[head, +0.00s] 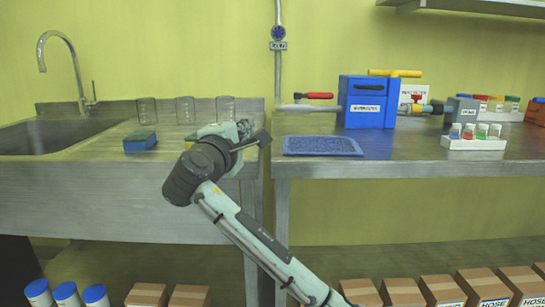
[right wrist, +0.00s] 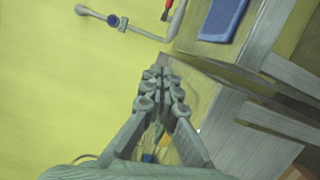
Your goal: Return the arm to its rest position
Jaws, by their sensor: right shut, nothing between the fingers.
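My right arm rises from the bottom of the head view and bends at a dark joint in front of the sink counter. My right gripper (head: 263,138) is shut and empty, near the gap between the sink counter (head: 110,190) and the steel table (head: 420,170). In the right wrist view, the fingers of my right gripper (right wrist: 163,66) meet at their tips with nothing between them. Part of the counter behind the arm is hidden. My left gripper is not in view.
A blue mat (head: 322,146) lies on the table, right of the gripper. A blue box (head: 367,102) and a white vial rack (head: 474,143) stand farther right. Several glass beakers (head: 185,110) and a blue-green sponge (head: 140,141) are on the sink counter. Cardboard boxes (head: 403,292) stand below.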

